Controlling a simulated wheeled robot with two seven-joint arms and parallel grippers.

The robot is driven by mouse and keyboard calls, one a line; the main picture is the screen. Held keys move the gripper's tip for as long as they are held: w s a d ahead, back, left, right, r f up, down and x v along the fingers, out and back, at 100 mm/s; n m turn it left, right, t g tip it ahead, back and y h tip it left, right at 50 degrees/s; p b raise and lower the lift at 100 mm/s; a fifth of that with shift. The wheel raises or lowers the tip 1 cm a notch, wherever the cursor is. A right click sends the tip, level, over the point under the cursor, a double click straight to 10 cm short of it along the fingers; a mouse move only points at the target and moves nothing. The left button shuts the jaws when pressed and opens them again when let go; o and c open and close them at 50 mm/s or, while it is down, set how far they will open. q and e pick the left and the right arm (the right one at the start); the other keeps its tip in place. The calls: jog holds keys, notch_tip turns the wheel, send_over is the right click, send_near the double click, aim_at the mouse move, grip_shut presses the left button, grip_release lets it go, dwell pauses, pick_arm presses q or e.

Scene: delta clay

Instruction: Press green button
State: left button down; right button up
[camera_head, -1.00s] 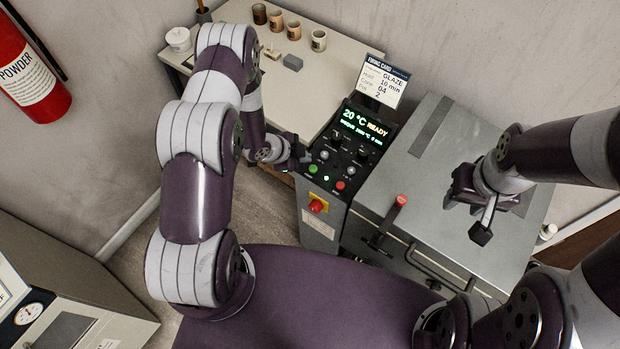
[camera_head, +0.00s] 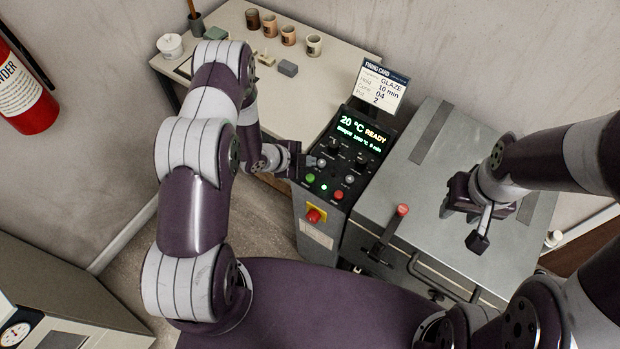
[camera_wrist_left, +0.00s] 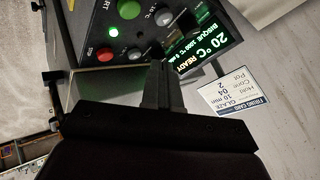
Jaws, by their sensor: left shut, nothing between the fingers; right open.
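The green button (camera_head: 310,177) is on the left side of the black control panel (camera_head: 352,156). In the left wrist view the green button (camera_wrist_left: 129,9) is at the top edge, partly cut off. My left gripper (camera_head: 310,161) is shut and empty, at the panel's left edge just behind the green button. Its shut fingertips (camera_wrist_left: 162,72) also show in the left wrist view, apart from the green button in the picture. I cannot tell whether they touch the panel. My right gripper (camera_head: 476,222) is open and empty above the grey kiln lid.
A red button (camera_head: 338,195) and a small lit green lamp (camera_head: 324,187) are close to the green button. Knobs and a display (camera_head: 362,131) reading READY sit behind. A red-and-yellow stop switch (camera_head: 314,215) is on the front. A red-tipped lever (camera_head: 402,210) stands to the right.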

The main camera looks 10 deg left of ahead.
pick_arm(q)
jog(key=b, duration=0.3)
send_over(307, 179)
notch_tip(307, 179, down, 4)
jog(key=shift+d+f, duration=0.1)
jog(key=shift+f, duration=0.1)
jog(key=shift+w+f+b, duration=0.1)
jog(key=shift+f+b, duration=0.2)
jog(key=shift+f, duration=0.2)
jog(key=shift+r, duration=0.1)
dwell(1.0)
jog(key=shift+f+b, duration=0.4)
jog(key=shift+f, duration=0.05)
jog(key=shift+f+b, duration=0.45)
dwell(0.5)
dwell(0.3)
jog(key=shift+r+p, duration=0.65)
jog(key=shift+r, duration=0.25)
